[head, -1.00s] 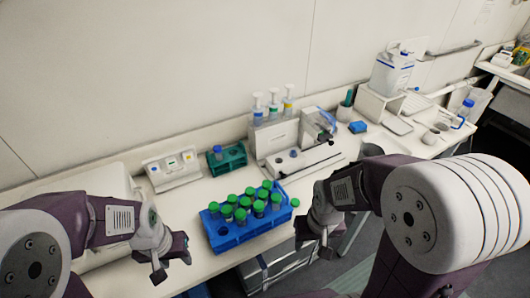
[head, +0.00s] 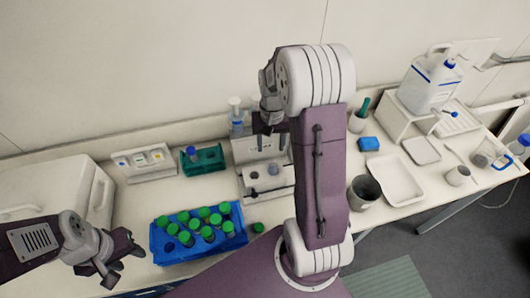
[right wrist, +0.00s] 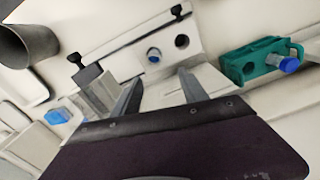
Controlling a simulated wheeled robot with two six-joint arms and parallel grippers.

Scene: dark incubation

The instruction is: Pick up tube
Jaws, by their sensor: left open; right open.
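A blue rack (head: 190,252) holds several green-capped tubes (head: 205,213) on the bench. A small green rack (head: 208,162) holds a blue-capped tube (head: 192,152); it also shows in the right wrist view (right wrist: 262,62). A white device (head: 258,186) has a blue-topped item (right wrist: 154,55) in one of its two round holes. My right gripper (head: 270,142) is open and empty above this device, its fingers (right wrist: 160,92) apart in the wrist view. My left gripper (head: 126,262) is open and empty, left of the blue rack.
A loose green cap (head: 258,227) lies right of the blue rack. Pump bottles (head: 235,112) stand behind the white device. A dark cup (head: 364,190), white tray (head: 395,180), blue box (head: 369,144) and large jug (head: 430,80) are to the right. A white panel (head: 144,161) stands at left.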

